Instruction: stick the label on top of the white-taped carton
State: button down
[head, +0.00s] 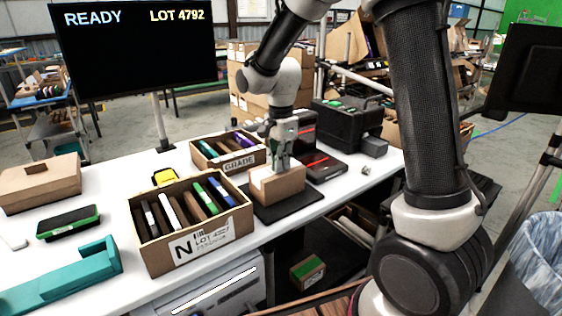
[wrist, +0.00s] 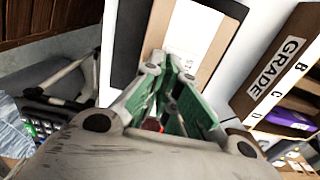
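A brown carton (head: 277,184) with a white strip along its top sits on a black mat (head: 300,205) at the middle of the bench. In the wrist view the white strip (wrist: 193,32) shows on the carton (wrist: 222,47), just beyond the fingertips. I cannot tell whether this white is tape only or also a label. My gripper (head: 282,165) points down at the carton's top; contact is unclear. In the wrist view its green-padded fingers (wrist: 168,72) converge toward their tips, but any gap or thin thing between them is not clear. No separate loose label is distinguishable.
An open box marked N (head: 158,255) and a box marked GRADE (head: 252,161), both holding upright items, stand left of the carton. Black equipment (head: 345,118) stands behind right. A teal holder (head: 75,278) lies front left. A green-taped carton (head: 307,270) sits below the bench.

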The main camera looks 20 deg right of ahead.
jog(key=c, duration=1.6)
grip_release()
jog(key=shift+o, duration=0.2)
notch_tip(320, 180, up, 18)
